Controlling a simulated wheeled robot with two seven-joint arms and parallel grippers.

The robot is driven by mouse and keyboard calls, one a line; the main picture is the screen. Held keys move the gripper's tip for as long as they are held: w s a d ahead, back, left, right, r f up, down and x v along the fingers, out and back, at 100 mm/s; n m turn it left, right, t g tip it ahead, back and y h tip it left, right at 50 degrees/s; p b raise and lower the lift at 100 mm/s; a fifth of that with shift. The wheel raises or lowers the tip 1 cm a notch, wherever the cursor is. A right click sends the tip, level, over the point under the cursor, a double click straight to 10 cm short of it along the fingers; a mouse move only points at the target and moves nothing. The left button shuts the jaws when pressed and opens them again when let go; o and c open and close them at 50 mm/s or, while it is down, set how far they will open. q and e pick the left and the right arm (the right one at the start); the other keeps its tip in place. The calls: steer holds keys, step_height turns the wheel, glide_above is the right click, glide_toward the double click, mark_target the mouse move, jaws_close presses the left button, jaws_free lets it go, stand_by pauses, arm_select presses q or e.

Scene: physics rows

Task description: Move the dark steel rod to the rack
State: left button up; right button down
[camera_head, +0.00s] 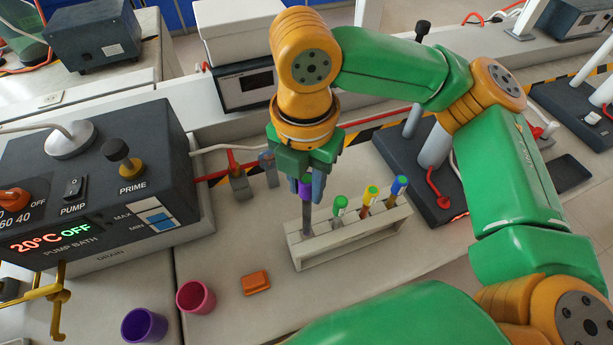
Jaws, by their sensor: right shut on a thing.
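My right gripper (310,188) points down above the left end of the white rack (352,243). It is shut on an upright rod with a purple top and a dark grey shaft (307,216), which I take as the dark steel rod. The rod's lower end is at the rack's left end; I cannot tell whether it sits in a hole or just above one. Other rods with green (340,203), yellow-orange (370,194) and blue (398,185) tops stand tilted in the picture along the rack. My left gripper is not in view.
A pump bath unit (150,150) stands at left. A purple cup (143,325), a pink cup (196,297) and an orange block (255,282) sit in front of the rack. A dark stand base (410,165) is behind the rack at right.

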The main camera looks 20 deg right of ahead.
steer(key=shift+f, duration=0.8)
steer(key=shift+s+f+b, duration=0.1)
steer(key=shift+f+b, duration=0.3)
steer(key=shift+f, duration=1.15)
steer(key=shift+f+b, duration=0.35)
steer(key=shift+f, duration=1)
steer(key=shift+f+b, duration=0.75)
steer(key=shift+f, duration=0.55)
steer(key=shift+c, duration=0.6)
jaws_free()
